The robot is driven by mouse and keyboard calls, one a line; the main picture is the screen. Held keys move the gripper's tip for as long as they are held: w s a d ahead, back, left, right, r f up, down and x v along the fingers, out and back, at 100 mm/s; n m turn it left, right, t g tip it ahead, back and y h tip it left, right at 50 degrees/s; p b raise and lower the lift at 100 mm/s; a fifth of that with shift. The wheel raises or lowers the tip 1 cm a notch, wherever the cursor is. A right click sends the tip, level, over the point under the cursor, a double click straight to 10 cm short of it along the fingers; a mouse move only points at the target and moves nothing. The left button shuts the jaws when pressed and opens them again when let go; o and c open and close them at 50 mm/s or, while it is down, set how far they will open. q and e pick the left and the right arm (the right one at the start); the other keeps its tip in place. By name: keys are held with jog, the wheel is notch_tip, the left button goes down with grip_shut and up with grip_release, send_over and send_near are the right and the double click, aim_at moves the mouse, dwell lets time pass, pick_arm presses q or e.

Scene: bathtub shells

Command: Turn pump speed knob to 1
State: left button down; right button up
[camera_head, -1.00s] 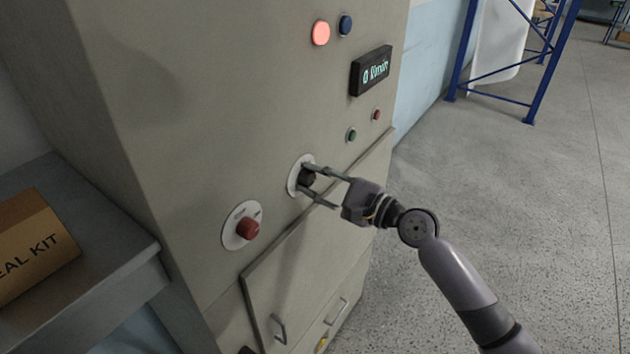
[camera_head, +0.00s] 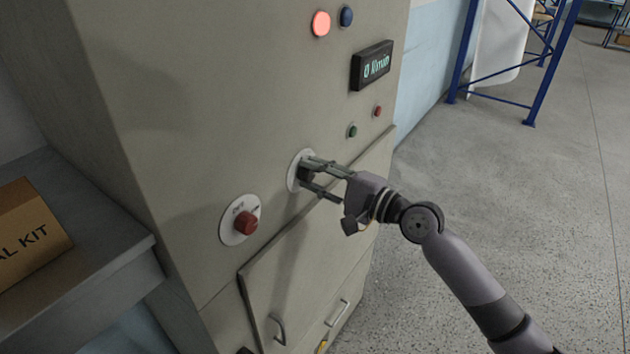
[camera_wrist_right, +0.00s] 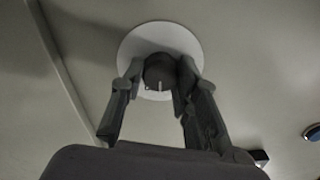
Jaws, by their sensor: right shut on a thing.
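The dark pump speed knob (camera_head: 305,174) sits on a round white dial plate (camera_head: 294,171) on the front of the beige cabinet. In the right wrist view the knob (camera_wrist_right: 159,72) shows a light pointer mark toward the bottom of the picture. My right gripper (camera_head: 313,177) is shut on the knob, with one finger on each side; its fingers also show in the wrist view (camera_wrist_right: 158,80). Any numbers on the plate are too small or hidden to read. The display (camera_head: 371,66) above reads 0 l/min. My left gripper is not in view.
A red knob (camera_head: 246,222) on its own white plate is to the lower left. A red lamp (camera_head: 321,24) glows beside a blue button (camera_head: 346,16). A cabinet door (camera_head: 290,265) is below. A shelf with a cardboard box (camera_head: 30,235) stands at left. Open floor lies at right.

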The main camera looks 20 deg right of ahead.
jog(key=n+b, duration=0.1)
jog(key=n, duration=0.1)
jog(key=n+b, duration=0.1)
jog(key=n, duration=0.1)
jog(key=shift+f+n, duration=0.2)
jog(key=shift+n, duration=0.2)
jog(key=n+b, duration=0.3)
jog(key=n, duration=0.2)
jog(key=n+b, duration=0.1)
jog(key=n, duration=0.3)
jog(key=shift+r+n+b, duration=0.1)
jog(key=shift+n+b, duration=0.25)
jog(key=shift+n, duration=0.05)
jog(key=shift+n+b, duration=0.35)
jog(key=shift+n, duration=1.65)
jog(key=o, duration=1.2)
jog(key=shift+r, duration=0.15)
jog(key=shift+c, duration=0.2)
jog(key=shift+s+d, duration=0.1)
